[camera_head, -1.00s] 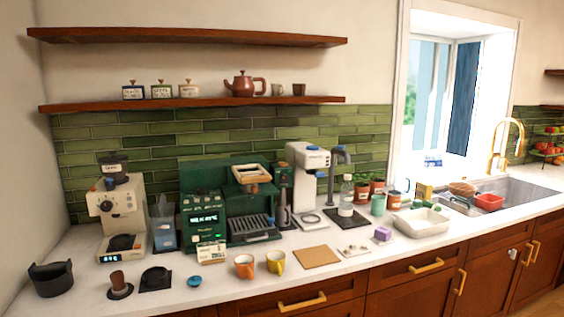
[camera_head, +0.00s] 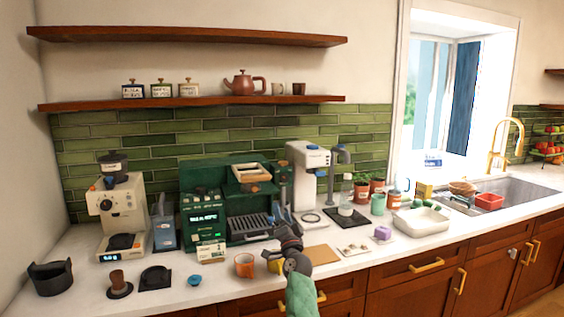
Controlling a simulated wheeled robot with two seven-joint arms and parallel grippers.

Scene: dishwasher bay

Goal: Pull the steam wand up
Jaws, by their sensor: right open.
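The green espresso machine (camera_head: 190,215) stands on the counter against the tiled wall. Its steam wand is on the machine's right side, thin and dark; my right gripper and the dark parts there cover much of it, so its exact angle cannot be told. My right gripper (camera_head: 284,213) is open, in front of the machine's right edge, close to the wand's area. I cannot tell whether it touches the wand. My right arm rises from the bottom, with a green sleeve. My left gripper is out of view.
An orange cup (camera_head: 244,266) and a yellow cup (camera_head: 275,266) stand close to my right arm, which partly covers the yellow one. A white machine (camera_head: 307,172) stands just right of the espresso machine. A tan board (camera_head: 322,254) lies right of the arm.

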